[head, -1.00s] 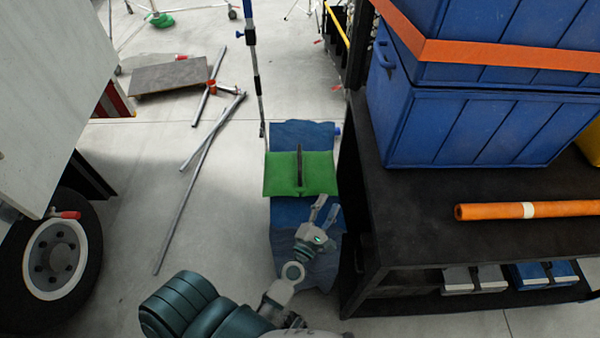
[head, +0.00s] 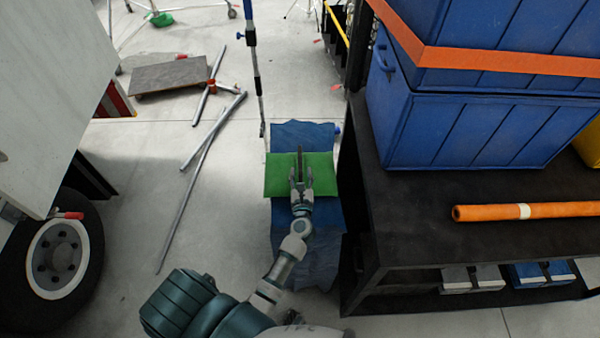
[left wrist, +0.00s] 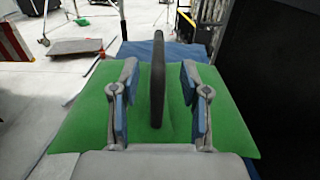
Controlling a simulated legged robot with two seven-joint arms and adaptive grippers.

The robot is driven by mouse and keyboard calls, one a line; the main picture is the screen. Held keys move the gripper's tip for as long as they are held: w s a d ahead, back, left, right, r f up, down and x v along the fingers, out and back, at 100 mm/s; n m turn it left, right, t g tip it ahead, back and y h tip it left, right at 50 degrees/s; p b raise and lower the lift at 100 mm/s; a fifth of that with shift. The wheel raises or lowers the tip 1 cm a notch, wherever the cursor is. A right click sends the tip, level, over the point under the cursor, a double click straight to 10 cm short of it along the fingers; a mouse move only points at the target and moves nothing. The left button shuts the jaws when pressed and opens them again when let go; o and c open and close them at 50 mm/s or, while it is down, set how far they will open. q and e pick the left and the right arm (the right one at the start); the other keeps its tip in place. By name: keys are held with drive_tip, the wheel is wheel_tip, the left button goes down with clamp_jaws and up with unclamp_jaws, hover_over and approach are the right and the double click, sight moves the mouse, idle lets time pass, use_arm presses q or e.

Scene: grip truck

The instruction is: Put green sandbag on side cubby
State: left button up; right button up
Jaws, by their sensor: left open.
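The green sandbag (head: 320,174) lies on a blue cloth (head: 305,134) on the floor, left of the black shelf unit. A dark upright handle (left wrist: 157,80) stands up from its middle. My left gripper (head: 301,180) is over the bag with its fingers on either side of the handle. In the left wrist view the open fingers (left wrist: 158,100) stand apart, with a gap on both sides of the handle. The black shelf unit (head: 420,225) has a lower shelf at the right. Which part is the side cubby is unclear. My right gripper is not in view.
Blue crates (head: 470,125) with an orange strap and an orange roll (head: 525,211) sit on the shelf top. Metal poles (head: 200,185) lie on the floor to the left. A truck wheel (head: 60,258) is at far left. A thin upright pole (head: 257,80) stands behind the bag.

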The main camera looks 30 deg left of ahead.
sight(300, 148)
use_arm(q)
drive_tip(key=shift+x, duration=2.75)
drive_tip(key=shift+s, duration=0.1)
clamp_jaws()
drive_tip(key=shift+a+r, duration=0.1)
drive_tip(key=shift+r, duration=0.1)
